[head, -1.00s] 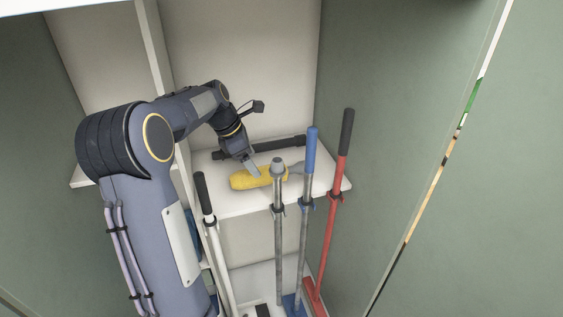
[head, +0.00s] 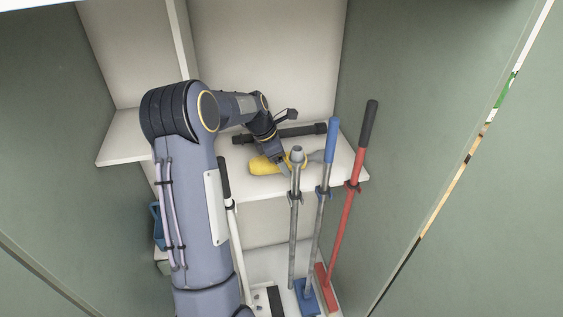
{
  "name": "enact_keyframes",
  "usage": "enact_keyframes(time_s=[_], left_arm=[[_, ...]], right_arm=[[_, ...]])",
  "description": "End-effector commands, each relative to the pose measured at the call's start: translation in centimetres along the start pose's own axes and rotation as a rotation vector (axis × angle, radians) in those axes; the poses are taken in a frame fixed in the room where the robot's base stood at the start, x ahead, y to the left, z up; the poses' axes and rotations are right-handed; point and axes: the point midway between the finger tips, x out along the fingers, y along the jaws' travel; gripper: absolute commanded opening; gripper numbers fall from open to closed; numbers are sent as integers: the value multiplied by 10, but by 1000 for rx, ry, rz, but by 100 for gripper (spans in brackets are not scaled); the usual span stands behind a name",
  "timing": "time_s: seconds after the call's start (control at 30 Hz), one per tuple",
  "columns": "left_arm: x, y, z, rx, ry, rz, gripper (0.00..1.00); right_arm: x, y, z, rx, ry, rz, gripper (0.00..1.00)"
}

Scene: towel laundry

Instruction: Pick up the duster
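The duster (head: 260,165) appears to be the yellow piece with a grey end, lying on the white shelf (head: 262,188) inside the cabinet. My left gripper (head: 284,170) is at the right part of the yellow piece, pointing down. Its fingers are small and partly merged with the duster in view, so I cannot tell whether they are open, shut, or touching it. The grey top of a pole hides part of the duster. My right gripper is not in view.
A black bar (head: 300,131) lies behind the duster on the shelf. Upright poles stand in front: a grey one (head: 295,210), a blue-handled one (head: 331,140), a red one (head: 345,215) and a white one (head: 234,240). A cabinet wall (head: 430,120) is at right.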

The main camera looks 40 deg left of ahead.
Motion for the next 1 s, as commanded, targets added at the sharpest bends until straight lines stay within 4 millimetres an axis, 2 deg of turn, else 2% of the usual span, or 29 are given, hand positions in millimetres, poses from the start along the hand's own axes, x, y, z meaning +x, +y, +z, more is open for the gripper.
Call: enact_keyframes(time_s=[0.03, 0.3, 0.4, 0.7, 0.87, 1.0], left_arm=[[0, 0, 0, 0, 0, 0, 74], [0, 0, 0, 0, 0, 0, 38], [-1, 0, 0, 0, 0, 0, 29], [-2, 0, 1, 1, 0, 1, 29], [-10, 1, 4, 2, -1, 3, 29], [-17, 1, -14, -2, 1, 3, 29]], right_arm=[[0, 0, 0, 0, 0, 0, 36], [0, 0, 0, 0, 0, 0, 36], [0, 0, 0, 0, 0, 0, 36], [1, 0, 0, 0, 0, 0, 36], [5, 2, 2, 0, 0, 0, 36], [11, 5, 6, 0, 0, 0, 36]])
